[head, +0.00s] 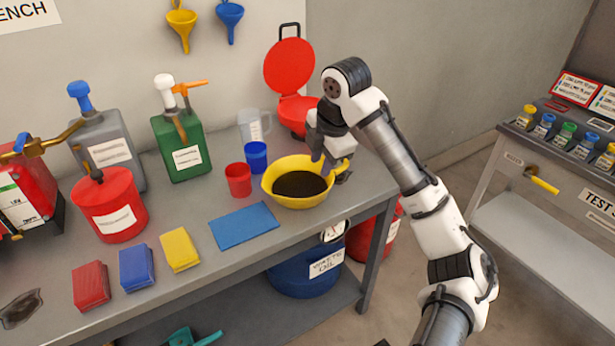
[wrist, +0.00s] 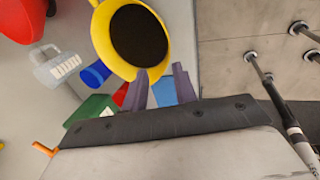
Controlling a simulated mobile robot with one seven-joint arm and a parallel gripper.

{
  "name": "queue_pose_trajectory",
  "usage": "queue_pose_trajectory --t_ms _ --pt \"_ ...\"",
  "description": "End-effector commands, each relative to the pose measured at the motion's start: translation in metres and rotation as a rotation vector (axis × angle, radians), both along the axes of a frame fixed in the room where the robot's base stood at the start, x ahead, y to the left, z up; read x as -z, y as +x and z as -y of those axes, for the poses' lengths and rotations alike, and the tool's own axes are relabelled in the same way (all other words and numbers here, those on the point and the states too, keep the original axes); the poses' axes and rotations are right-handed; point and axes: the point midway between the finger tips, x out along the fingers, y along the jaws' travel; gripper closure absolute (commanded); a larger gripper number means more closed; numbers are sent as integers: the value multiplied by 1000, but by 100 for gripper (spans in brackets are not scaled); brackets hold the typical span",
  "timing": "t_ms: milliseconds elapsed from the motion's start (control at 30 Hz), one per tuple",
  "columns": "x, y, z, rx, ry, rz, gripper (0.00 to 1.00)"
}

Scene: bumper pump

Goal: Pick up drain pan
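The drain pan is a round yellow pan (head: 276,198) holding dark liquid. It sits at the right end of the workbench top (head: 215,278). My gripper (head: 335,167) is at the pan's right rear rim, with its fingers pointing down. In the wrist view, the yellow pan (wrist: 101,40) is just beyond my gripper's fingertips (wrist: 160,72). The two fingers are apart, with a gap between them, and the left one overlaps the pan's edge in the picture. I cannot tell whether they touch the rim.
A red cup (head: 238,180) and a blue cup (head: 256,158) stand left of the pan. A clear jug (head: 252,127) and a red open-lidded container (head: 290,72) stand behind it. A blue mat (head: 244,226) lies in front left. A blue drum (head: 300,275) is below the bench.

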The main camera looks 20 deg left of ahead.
Motion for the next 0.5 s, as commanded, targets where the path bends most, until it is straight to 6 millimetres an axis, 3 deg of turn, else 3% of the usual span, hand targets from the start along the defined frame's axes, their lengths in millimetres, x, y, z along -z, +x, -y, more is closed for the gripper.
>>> queue_pose_trajectory --t_ms 100,500 --pt "9 1 9 -10 -33 -25 72" --pt "75 11 -5 -11 -30 -24 72"
